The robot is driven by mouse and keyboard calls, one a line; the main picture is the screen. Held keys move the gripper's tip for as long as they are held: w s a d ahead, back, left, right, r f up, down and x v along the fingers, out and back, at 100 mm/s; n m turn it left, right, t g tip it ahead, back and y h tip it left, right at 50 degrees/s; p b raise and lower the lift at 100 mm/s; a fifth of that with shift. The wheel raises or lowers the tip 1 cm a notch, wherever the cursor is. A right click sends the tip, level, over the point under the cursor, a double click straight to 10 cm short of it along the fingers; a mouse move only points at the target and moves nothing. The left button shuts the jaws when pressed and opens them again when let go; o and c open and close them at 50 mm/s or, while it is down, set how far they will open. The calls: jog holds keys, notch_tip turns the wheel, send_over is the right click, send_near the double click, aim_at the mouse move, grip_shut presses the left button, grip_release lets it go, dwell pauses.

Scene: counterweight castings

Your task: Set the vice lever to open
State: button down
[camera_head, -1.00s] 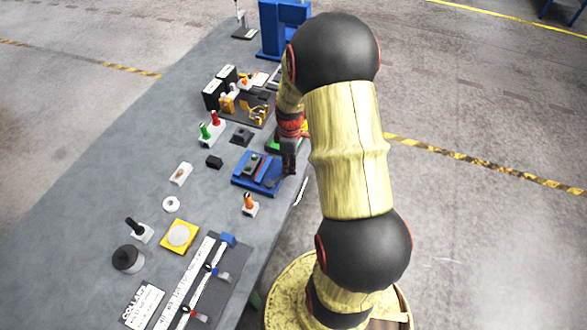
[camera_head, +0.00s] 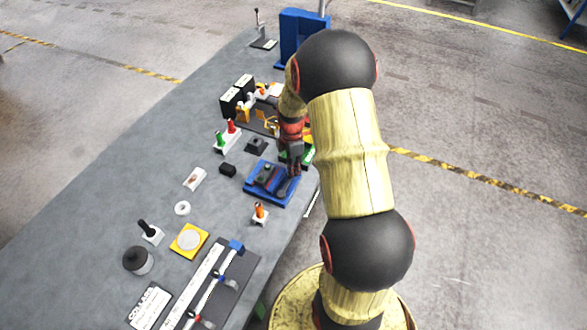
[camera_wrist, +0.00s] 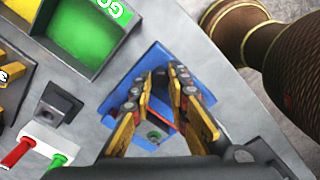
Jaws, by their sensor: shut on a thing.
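The vice (camera_head: 263,187) is a blue base with dark parts on top, near the table's right edge in the head view. It also shows as a blue plate in the wrist view (camera_wrist: 128,83). My gripper (camera_head: 293,168) is low at the vice's back right end. In the wrist view, my gripper (camera_wrist: 161,76) has its two yellow and black fingers over the blue plate, shut on the vice lever. The fingers hide most of the lever, so its exact angle cannot be told.
A green bin (camera_wrist: 88,35) lies close beside the vice. A block with red and green levers (camera_head: 227,137), a small black block (camera_head: 228,170) and an orange-topped post (camera_head: 260,213) stand nearby. Bare grey table lies to the left.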

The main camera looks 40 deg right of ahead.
jog(key=shift+w, duration=0.1)
dwell(0.3)
jog(key=c, duration=1.7)
grip_release()
jog(key=shift+r, duration=0.1)
notch_tip(320, 180, up, 12)
jog(key=shift+f, duration=0.1)
